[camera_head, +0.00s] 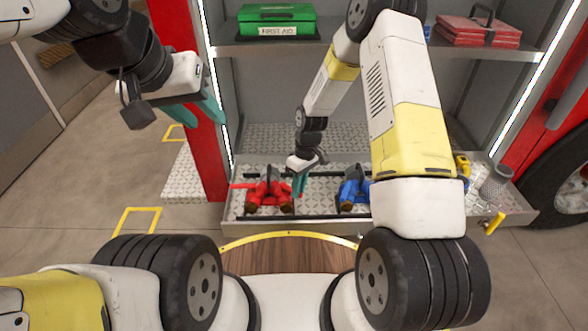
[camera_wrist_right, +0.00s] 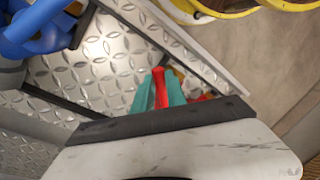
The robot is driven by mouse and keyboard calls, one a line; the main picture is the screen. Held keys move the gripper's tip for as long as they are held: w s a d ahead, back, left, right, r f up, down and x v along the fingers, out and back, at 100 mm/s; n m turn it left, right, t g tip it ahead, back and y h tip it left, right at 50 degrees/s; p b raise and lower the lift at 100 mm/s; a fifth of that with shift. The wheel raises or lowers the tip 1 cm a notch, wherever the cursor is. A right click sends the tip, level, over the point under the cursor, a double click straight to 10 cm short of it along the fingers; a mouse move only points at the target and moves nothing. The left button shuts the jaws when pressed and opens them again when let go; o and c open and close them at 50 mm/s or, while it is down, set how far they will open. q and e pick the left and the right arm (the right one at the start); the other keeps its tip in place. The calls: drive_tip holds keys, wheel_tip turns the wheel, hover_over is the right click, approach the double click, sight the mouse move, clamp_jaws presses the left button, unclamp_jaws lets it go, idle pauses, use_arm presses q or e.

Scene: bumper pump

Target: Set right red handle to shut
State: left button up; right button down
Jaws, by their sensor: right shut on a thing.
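The red valve (camera_head: 266,193) sits on the diamond-plate tray, with a red handle sticking out on its left. My right gripper (camera_head: 299,184) is at the valve's right side, its teal fingers pointing down. In the right wrist view, the right gripper (camera_wrist_right: 158,92) is shut on the right red handle (camera_wrist_right: 159,86), which shows upright between the teal fingers. The valve body is mostly hidden there behind my gripper. My left gripper (camera_head: 197,108) hangs open and empty at the upper left, well away from the valve.
A blue valve (camera_head: 354,192) stands to the right of the red one; blue parts also show in the wrist view (camera_wrist_right: 38,28). A green first aid box (camera_head: 276,20) and a red case (camera_head: 477,32) lie on the shelf above. A red post (camera_head: 202,150) stands left of the tray.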

drive_tip(key=shift+w+d+n+g+h, duration=0.1)
drive_tip(key=shift+w+d+n+h, duration=0.15)
drive_tip(key=shift+w+n, duration=0.8)
drive_tip(key=shift+w+d+n+g+h, duration=0.15)
drive_tip(key=shift+w+n, duration=0.25)
drive_tip(key=shift+n, duration=1.3)
drive_tip(key=shift+w+d+n+g+h, duration=0.1)
drive_tip(key=shift+w+d+n+h, duration=0.2)
drive_tip(key=shift+w+n, duration=0.75)
drive_tip(key=shift+s+n, duration=0.3)
drive_tip(key=shift+n, duration=0.1)
drive_tip(key=c, duration=1.3)
unclamp_jaws()
drive_tip(key=shift+c, duration=0.2)
drive_tip(key=shift+a, duration=0.1)
drive_tip(key=v, duration=0.7)
drive_tip(key=shift+r, duration=0.4)
